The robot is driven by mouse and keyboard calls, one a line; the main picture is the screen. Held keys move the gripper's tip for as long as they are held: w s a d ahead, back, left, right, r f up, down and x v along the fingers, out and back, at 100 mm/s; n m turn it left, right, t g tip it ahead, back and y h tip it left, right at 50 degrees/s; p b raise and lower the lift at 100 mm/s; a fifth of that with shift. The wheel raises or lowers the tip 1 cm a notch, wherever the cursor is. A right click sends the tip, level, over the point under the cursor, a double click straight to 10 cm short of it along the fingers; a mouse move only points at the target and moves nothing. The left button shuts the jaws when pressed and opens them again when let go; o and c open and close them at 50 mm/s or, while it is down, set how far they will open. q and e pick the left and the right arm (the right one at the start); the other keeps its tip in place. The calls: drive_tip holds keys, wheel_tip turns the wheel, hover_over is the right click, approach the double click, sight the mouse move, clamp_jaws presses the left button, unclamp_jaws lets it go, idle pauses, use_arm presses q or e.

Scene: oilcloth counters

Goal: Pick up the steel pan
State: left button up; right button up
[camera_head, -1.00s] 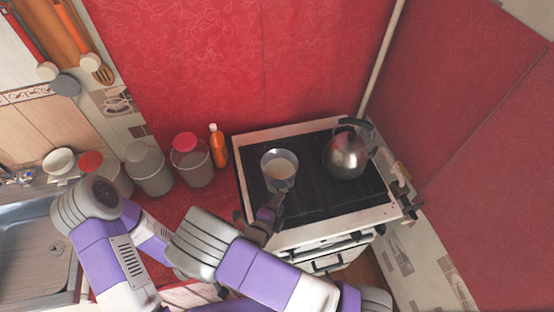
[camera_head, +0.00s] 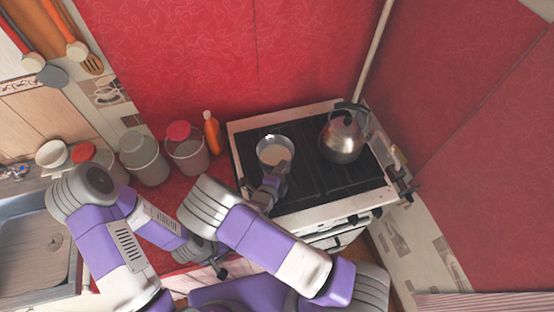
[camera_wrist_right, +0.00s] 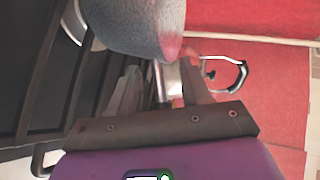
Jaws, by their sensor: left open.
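The steel pan (camera_head: 275,151) stands upright on the left part of the stove top, with pale contents inside. My right gripper (camera_head: 277,180) is at its near side, by the handle. In the right wrist view the pan's outer wall (camera_wrist_right: 135,25) looms large at the top, and its steel handle (camera_wrist_right: 167,85) runs between the two fingers of my right gripper (camera_wrist_right: 162,80). I cannot tell whether both fingers touch the handle. My left gripper (camera_head: 222,268) is open and empty, low in front of the counter, partly hidden by the right arm.
A steel kettle (camera_head: 342,136) stands right of the pan on the stove (camera_head: 310,212). An orange bottle (camera_head: 211,132) and several canisters (camera_head: 187,150) stand to the left. The sink (camera_head: 35,245) is at far left. The red wall is behind.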

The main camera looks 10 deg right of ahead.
clamp_jaws()
idle(1.1)
drive_tip(key=shift+w+r, duration=0.1)
